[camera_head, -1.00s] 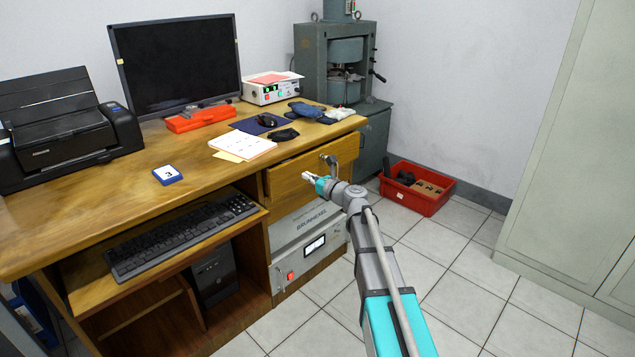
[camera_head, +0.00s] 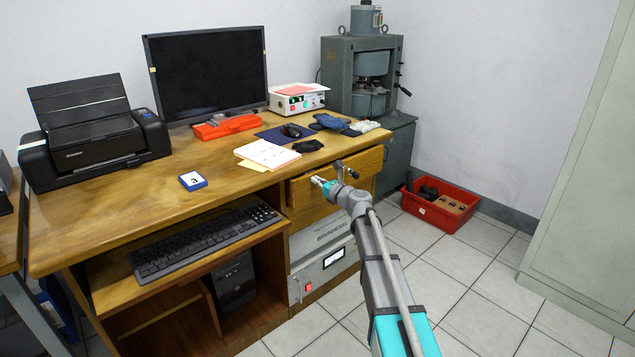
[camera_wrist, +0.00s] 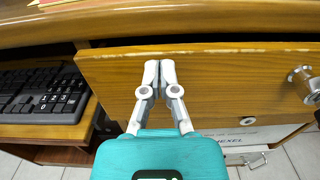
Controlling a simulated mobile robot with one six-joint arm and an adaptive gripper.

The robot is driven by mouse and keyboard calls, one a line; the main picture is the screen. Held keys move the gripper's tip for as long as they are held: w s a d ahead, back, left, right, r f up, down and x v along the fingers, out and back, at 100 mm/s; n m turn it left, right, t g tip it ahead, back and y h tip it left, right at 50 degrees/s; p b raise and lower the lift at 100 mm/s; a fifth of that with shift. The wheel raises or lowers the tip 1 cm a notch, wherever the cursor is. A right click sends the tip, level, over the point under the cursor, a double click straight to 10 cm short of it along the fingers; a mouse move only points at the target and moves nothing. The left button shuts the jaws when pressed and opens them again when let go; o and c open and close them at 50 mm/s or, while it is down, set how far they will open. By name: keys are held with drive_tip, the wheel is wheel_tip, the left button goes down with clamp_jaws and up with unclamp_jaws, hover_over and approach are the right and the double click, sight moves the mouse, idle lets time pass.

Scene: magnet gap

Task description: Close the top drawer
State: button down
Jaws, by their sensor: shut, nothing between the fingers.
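The top drawer (camera_head: 310,199) is the wooden front under the right part of the desk top. It also fills the middle of the wrist view (camera_wrist: 232,80), with a round metal knob (camera_wrist: 304,84) at its right. A dark gap shows above the front, and the drawer seems to stand slightly out; how far I cannot tell. My gripper (camera_head: 318,182) is in front of the drawer face, left of the knob. In the wrist view my gripper (camera_wrist: 160,66) has its fingertips together, empty, over the upper left part of the front. Whether they touch it I cannot tell.
The desk top (camera_head: 110,220) overhangs just above the drawer. A keyboard (camera_head: 205,243) lies on the shelf to the left. A grey instrument (camera_head: 325,262) sits below the drawer. A red crate (camera_head: 440,213) stands on the floor at right; tiled floor around it is clear.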

sight(309, 176)
drive_tip(key=x, duration=0.4)
drive_tip(key=shift+w+a, duration=0.1)
drive_tip(key=shift+w, duration=0.25)
drive_tip(key=shift+w+a, duration=0.15)
drive_tip(key=shift+a, duration=0.05)
drive_tip(key=shift+w+r, duration=0.1)
drive_tip(key=shift+s+d, duration=0.35)
drive_tip(key=shift+s, duration=0.3)
drive_tip(key=v, duration=1.3)
drive_tip(key=shift+s+d, duration=0.15)
